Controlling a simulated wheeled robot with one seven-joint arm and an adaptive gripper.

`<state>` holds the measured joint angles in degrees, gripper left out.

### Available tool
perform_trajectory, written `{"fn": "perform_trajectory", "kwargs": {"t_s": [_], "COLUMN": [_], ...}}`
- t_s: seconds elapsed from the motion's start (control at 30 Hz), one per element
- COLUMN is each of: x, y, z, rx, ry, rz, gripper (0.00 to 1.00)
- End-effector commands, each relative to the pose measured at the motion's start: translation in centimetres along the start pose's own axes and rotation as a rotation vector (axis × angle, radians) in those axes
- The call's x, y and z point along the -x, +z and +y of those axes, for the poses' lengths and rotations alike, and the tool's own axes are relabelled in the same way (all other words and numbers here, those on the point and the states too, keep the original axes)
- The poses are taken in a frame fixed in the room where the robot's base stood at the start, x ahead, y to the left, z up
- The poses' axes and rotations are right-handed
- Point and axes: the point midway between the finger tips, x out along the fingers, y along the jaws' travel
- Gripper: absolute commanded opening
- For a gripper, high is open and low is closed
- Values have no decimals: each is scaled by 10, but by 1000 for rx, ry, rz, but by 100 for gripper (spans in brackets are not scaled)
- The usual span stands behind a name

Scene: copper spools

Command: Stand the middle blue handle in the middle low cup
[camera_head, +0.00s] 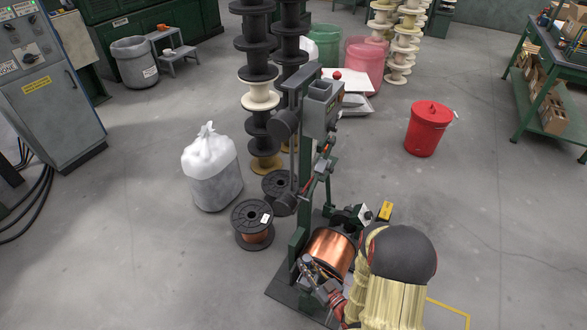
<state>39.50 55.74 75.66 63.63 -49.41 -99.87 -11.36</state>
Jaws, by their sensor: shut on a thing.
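I see no blue handle and no low cup in the camera_head view. A cream pleated sleeve with a dark rounded cap fills the lower right of centre and hides what lies behind it.
A green machine stand (300,235) with a copper spool (331,252) stands at the lower centre. Left of it are a dark copper-wound spool (252,222) and a white sack (212,170). A red bin (428,128) and green workbench (530,100) stand right. Floor between is clear.

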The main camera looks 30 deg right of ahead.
Motion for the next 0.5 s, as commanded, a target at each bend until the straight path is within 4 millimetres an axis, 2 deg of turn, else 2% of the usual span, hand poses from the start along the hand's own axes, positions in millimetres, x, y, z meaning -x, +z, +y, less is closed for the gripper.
{"fn": "perform_trajectory", "kwargs": {"t_s": [0.3, 0.5], "x": [3, 4], "y": [20, 26], "z": [0, 1], "rx": [-1, 1], "ry": [0, -1], "rz": [0, 1], "gripper": [0, 0]}}
